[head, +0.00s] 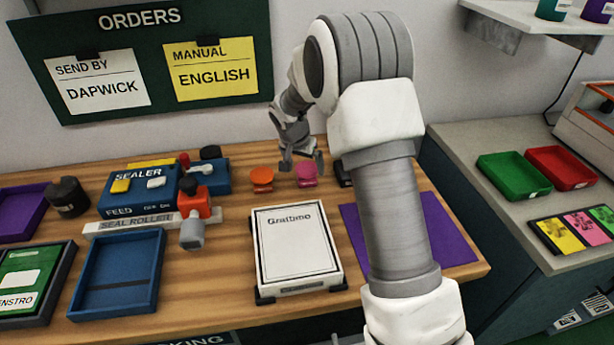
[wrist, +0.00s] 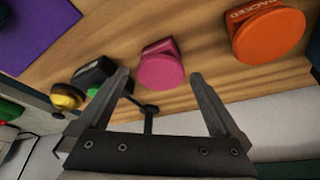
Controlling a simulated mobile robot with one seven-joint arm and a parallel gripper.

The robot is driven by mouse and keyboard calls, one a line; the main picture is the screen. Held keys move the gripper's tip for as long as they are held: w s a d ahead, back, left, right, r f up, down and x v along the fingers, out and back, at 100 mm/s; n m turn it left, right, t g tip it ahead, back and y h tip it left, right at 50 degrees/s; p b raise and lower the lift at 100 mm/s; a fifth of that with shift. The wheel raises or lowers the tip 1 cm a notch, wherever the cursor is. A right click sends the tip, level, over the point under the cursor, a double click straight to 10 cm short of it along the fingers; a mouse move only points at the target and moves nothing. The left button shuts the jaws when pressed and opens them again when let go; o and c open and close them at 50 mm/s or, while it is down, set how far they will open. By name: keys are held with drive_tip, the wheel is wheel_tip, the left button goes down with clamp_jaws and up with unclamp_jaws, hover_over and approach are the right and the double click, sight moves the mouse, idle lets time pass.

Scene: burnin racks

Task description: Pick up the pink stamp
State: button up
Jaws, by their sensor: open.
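The pink stamp (head: 306,174) stands on the wooden table near the wall, just right of an orange stamp (head: 261,178). My gripper (head: 302,162) is over the pink stamp in the head view and partly covers it. In the wrist view the pink stamp (wrist: 160,66) lies ahead of the space between the two open fingers (wrist: 165,85), roughly midway between them. The gripper is open and nothing is between its fingertips. The orange stamp (wrist: 268,36) also shows in the wrist view, outside the fingers on the right.
A black object with a gold knob (wrist: 66,97) is close to the left finger in the wrist view. A white Graftime box (head: 297,240) and a purple mat (head: 440,232) lie in front. The blue sealer (head: 140,190) stands to the left.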

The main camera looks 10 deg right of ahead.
sight(306, 169)
drive_tip(key=x, duration=0.3)
drive_tip(key=shift+w+f, duration=0.15)
drive_tip(key=shift+f, duration=0.15)
drive_tip(key=c, duration=1.2)
drive_tip(key=shift+c, duration=0.2)
drive_tip(key=shift+r, duration=0.2)
wheel_tip(306, 169, up, 4)
drive_tip(key=shift+r, duration=0.1)
drive_tip(key=s+d+r+p, duration=0.1)
drive_tip(key=d+r, duration=0.5)
drive_tip(key=d, duration=0.5)
drive_tip(key=shift+d+r, duration=0.25)
drive_tip(key=shift+d, duration=0.1)
